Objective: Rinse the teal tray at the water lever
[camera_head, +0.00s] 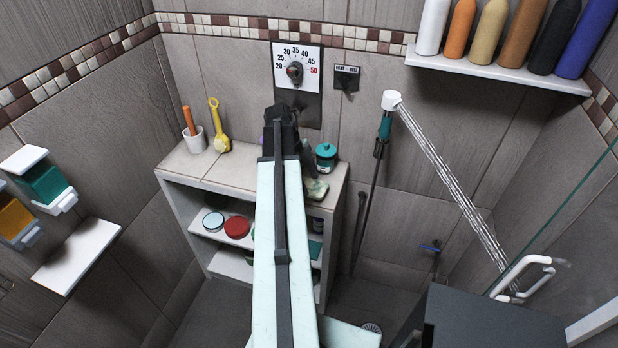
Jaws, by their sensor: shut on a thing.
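My gripper (281,116) is seen from behind at the far end of my pale arm, in front of the wall below the temperature dial. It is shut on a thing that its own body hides. No teal tray can be clearly made out. A small teal piece (315,250) shows on the shelf unit's right side, but I cannot tell whether it is the tray. A small dark lever plate (346,79) is on the wall right of the dial.
The shower head (391,100) sprays water down to the right. The dial (295,72) is above my gripper. The shelf unit (170,174) bears a cup, a yellow brush, a teal-lidded jar (326,157) and a soap bar. Several bottles stand on a high shelf (500,73). A glass door with a handle is at right.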

